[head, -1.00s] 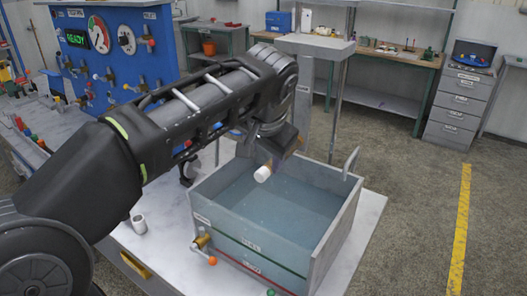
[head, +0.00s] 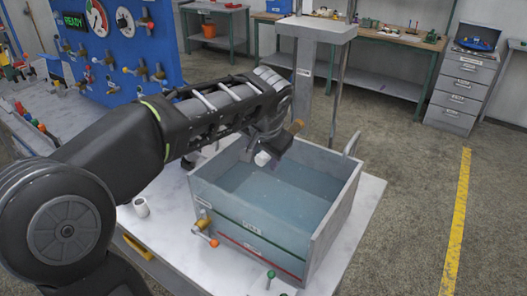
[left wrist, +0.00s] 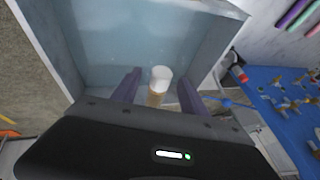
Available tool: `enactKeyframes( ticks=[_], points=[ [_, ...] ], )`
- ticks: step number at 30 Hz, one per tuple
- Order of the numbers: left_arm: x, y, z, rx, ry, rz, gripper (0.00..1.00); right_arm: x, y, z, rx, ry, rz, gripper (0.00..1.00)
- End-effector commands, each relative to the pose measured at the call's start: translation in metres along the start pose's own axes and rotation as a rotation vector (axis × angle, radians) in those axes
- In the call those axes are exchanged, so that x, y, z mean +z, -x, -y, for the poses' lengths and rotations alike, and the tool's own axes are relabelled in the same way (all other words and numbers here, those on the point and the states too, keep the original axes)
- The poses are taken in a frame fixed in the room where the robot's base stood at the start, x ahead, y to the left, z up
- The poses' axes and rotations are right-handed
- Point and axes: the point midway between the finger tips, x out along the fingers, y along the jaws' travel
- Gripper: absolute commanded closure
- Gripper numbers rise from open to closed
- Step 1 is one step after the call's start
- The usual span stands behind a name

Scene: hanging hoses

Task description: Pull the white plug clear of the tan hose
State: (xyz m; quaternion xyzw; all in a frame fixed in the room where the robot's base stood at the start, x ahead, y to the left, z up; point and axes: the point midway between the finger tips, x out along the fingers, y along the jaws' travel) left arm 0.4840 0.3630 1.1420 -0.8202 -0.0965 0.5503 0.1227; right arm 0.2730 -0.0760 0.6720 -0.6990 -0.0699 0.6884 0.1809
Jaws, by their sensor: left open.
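The white plug (head: 262,158) shows below my left gripper (head: 274,158), above the water tank. A short tan piece, the tan hose (head: 297,127), sticks out on the other side of the gripper. In the left wrist view the white plug (left wrist: 161,74) caps the end of the tan hose (left wrist: 156,98). Both lie between the two purple fingers of my left gripper (left wrist: 158,80), which are open with a gap on each side. The rest of the hose is hidden behind the gripper body. My right gripper is not in view.
The open water tank (head: 327,222) stands on a pale table (head: 372,205), with a brass valve (head: 203,224) on its near side. A white cup (head: 141,207) stands left of it. The blue gauge panel (head: 140,45) is at the back left. A grey post stands behind the tank.

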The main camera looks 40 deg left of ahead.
Motion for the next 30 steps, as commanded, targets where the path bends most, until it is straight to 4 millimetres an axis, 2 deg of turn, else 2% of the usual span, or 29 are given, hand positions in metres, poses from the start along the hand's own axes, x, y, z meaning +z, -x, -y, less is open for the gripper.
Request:
enactKeyframes(
  ticks=[2, 20, 30],
  points=[
    [0.0, 0.0001, 0.0, 0.0, 0.0, 0.0, 0.5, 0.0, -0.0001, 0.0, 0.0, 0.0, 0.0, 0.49],
    [-0.0001, 0.0004, 0.0, 0.0, 0.0, 0.0, 0.99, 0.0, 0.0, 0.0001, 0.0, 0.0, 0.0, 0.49],
    [0.0003, 0.0005, 0.0, 0.0, 0.0, 0.0, 1.0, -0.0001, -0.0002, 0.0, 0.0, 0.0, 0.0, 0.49]
  ],
)
